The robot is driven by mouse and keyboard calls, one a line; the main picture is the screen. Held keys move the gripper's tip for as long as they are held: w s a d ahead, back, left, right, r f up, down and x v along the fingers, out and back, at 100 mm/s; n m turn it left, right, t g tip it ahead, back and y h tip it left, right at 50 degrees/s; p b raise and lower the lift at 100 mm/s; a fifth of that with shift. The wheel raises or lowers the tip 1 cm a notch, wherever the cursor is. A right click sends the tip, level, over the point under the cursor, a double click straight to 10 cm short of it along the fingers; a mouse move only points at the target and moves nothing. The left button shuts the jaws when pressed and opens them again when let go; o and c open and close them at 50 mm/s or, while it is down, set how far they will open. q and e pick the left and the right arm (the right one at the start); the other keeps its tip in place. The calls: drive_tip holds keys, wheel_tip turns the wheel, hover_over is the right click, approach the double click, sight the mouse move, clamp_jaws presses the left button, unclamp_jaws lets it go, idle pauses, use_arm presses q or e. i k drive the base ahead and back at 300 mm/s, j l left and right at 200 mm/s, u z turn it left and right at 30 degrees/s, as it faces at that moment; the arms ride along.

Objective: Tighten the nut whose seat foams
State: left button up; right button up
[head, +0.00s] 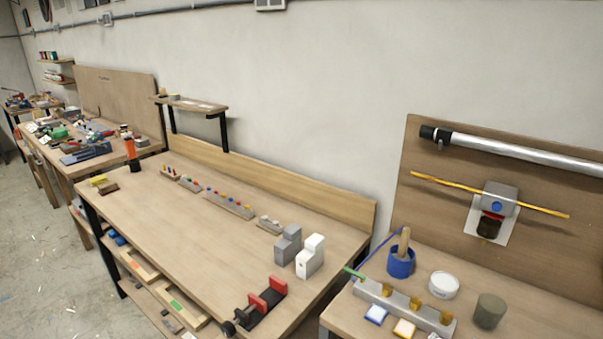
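A grey bar (370,293) lies on the right-hand bench and carries three brass-coloured fittings, which look like the nuts: a left one (387,289), a middle one (415,304) and a right one (446,317). A green piece and a thin blue line show at the bar's left end. I cannot make out foam at any fitting at this size. A blue pot (401,263) with a wooden-handled tool stands behind the bar, beside a white tub (444,286). Neither of my grippers is in view.
A panel (420,215) behind holds a metal pipe (530,151) and yellow rod (435,184). The long left bench (190,235) has clear room mid-top.

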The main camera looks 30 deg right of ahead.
sight(446, 318)
drive_tip(key=z, duration=1.7)
